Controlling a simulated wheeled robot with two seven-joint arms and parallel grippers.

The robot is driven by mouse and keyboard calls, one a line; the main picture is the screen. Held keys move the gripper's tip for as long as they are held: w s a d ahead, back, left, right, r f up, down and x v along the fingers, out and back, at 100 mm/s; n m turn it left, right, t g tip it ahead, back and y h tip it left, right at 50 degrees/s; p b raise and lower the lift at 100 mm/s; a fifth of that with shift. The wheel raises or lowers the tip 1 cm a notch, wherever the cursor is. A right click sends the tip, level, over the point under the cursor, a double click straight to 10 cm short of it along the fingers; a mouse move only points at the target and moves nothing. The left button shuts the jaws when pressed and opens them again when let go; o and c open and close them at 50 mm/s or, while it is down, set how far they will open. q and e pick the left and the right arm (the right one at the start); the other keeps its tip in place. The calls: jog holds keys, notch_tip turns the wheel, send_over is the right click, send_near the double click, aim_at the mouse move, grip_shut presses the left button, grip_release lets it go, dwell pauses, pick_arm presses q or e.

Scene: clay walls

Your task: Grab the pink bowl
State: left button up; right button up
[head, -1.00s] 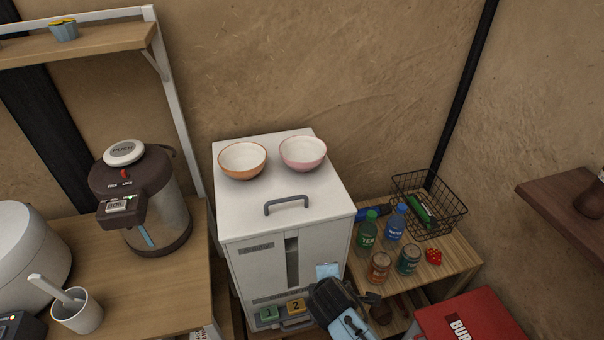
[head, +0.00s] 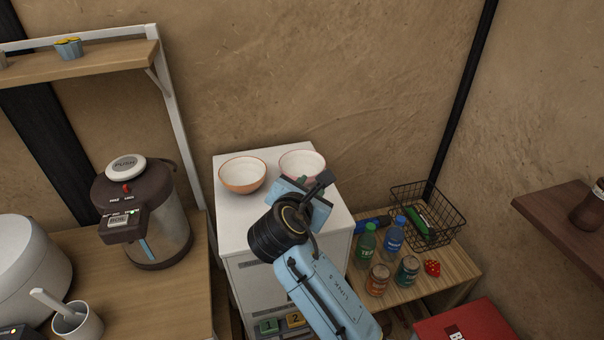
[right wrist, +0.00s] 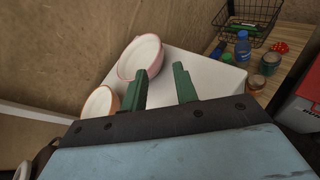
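The pink bowl (head: 302,163) stands upright on top of the white cabinet (head: 234,212), at the back right. In the head view its lower right part is hidden by my right gripper (head: 303,181). In the right wrist view the pink bowl (right wrist: 141,58) is just beyond and left of the green fingers of my right gripper (right wrist: 162,84). The fingers are spread apart with nothing between them. The left finger overlaps the bowl's near side in that view; I cannot tell if they touch. My left gripper is not in view.
An orange bowl (head: 242,175) stands close left of the pink one. A wooden stand with bottles, cans and a wire basket (head: 428,214) is right of the cabinet. A water boiler (head: 146,215) stands on the left counter. The wall is close behind the cabinet.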

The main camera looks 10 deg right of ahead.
aim_at(321, 171)
jog(key=x, duration=0.6)
jog(key=shift+w+d, duration=0.1)
jog(key=x, duration=0.4)
jog(key=shift+w+d+r, duration=0.1)
jog(key=shift+w+r, duration=0.1)
jog(key=shift+r, duration=0.1)
jog(key=shift+w+d+f, duration=0.25)
jog(key=shift+w, duration=0.2)
jog(key=shift+c, duration=0.2)
grip_shut()
